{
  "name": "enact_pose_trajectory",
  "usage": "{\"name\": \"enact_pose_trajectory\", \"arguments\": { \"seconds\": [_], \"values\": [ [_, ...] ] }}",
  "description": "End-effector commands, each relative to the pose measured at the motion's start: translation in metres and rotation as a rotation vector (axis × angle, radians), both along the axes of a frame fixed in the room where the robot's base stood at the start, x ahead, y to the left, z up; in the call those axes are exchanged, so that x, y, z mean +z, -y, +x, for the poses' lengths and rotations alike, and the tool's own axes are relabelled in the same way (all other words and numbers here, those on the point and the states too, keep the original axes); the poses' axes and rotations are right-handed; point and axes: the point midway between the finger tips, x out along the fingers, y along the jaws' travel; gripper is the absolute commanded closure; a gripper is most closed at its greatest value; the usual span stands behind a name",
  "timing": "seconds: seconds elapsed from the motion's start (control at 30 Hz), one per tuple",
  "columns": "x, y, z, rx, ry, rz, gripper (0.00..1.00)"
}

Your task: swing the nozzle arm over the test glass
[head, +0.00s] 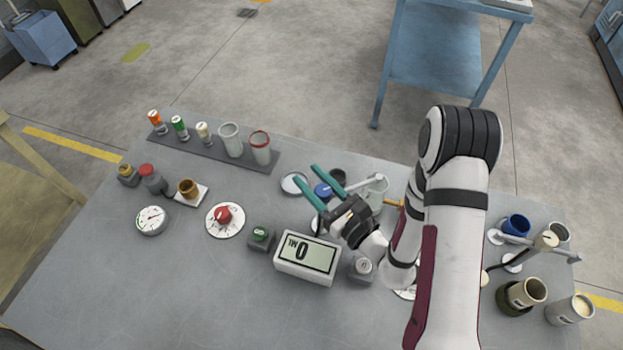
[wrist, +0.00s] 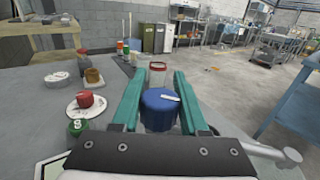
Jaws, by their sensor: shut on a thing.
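My gripper (head: 305,174) is shut on a blue round knob (head: 323,189), which sits between the two teal fingers. The blue knob (wrist: 159,108) fills the gap between the fingers in the wrist view. A pale grey bar (head: 361,184), which looks like the nozzle arm, extends right from beside the gripper; its rounded end (wrist: 291,154) shows at the right of the wrist view. A clear glass (head: 377,192) stands under or beside that bar, partly hidden by it; I cannot tell which. I cannot tell whether this is the test glass. The knob's base is hidden.
A grey display box (head: 307,258) reading 0 and a green button (head: 260,235) stand in front. A red knob on a dial (head: 225,218) is left. Two clear glasses (head: 231,140) and small bottles stand on a dark strip. Another blue-topped reel stand (head: 515,225) is right.

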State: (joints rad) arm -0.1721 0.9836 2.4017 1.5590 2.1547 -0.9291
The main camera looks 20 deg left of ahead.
Motion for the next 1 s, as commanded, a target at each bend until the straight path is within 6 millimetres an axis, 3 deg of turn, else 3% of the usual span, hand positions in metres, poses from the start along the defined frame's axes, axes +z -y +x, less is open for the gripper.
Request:
{"name": "enact_pose_trajectory", "arguments": {
  "seconds": [0.47,0.5,0.63,0.9,1.0],
  "values": [
    [0.001,0.000,0.001,-0.012,0.002,0.003,1.00],
    [0.001,0.000,0.001,-0.012,0.002,0.003,0.51],
    [0.001,0.000,0.001,-0.012,0.002,0.003,0.28],
    [0.000,0.000,0.000,-0.012,0.000,0.002,0.27],
    [0.000,0.011,-0.005,-0.016,-0.002,0.001,0.27]
  ]
}}
